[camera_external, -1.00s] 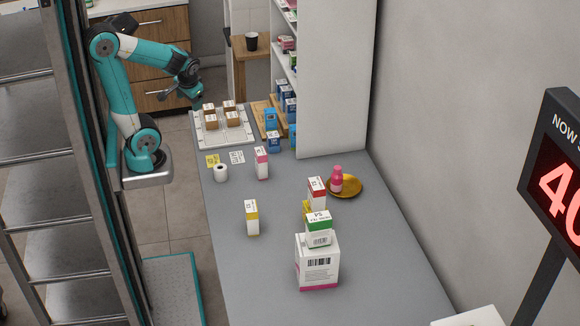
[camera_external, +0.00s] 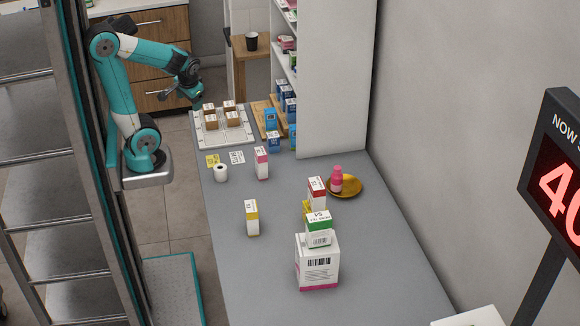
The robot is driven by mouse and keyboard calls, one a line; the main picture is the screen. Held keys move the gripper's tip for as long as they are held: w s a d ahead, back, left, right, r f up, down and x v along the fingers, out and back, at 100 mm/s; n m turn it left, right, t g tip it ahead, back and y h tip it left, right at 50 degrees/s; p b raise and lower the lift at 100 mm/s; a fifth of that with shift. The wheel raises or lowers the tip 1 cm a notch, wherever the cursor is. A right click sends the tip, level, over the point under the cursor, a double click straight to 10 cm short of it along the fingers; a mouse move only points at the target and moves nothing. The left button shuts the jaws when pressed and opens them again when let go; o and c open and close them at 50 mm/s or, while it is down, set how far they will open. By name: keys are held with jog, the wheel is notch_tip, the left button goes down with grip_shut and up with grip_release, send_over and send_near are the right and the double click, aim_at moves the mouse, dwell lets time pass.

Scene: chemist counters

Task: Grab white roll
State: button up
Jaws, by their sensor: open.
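The white roll (camera_external: 221,173) stands upright on the grey counter near its left edge, just below a yellow note. Its dark core opening shows on top, and nothing touches it. My gripper (camera_external: 196,102) is open and empty. It hangs above the far left end of the counter, beside the white tray, beyond the roll and well apart from it. The fingertips are small and dark in this view.
A white tray (camera_external: 246,137) with several brown boxes lies at the far end. A pink-and-white box (camera_external: 261,163) stands right of the roll. Bare counter lies in front of the roll.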

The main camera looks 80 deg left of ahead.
jog(key=shift+o, duration=0.9)
jog(key=n+h+p, duration=0.4)
jog(key=n+p, duration=1)
jog(key=p, duration=0.4)
send_over(218, 168)
jog(key=a, duration=0.1)
notch_tip(218, 168, down, 9)
jog(key=f+b, duration=0.6)
jog(key=f, duration=0.1)
jog(key=f+b, duration=0.3)
jog(key=f, duration=0.1)
jog(key=shift+s, duration=0.3)
jog(key=shift+w+d+f+p, duration=0.15)
jog(key=shift+f+p, duration=0.1)
jog(key=shift+f, duration=0.9)
jog(key=shift+d+f+p, duration=0.1)
jog(key=shift+f+p, duration=0.1)
jog(key=shift+f, duration=0.9)
jog(key=shift+w+d+f+p, duration=0.15)
jog(key=shift+f+p, duration=0.1)
jog(key=shift+f, duration=0.9)
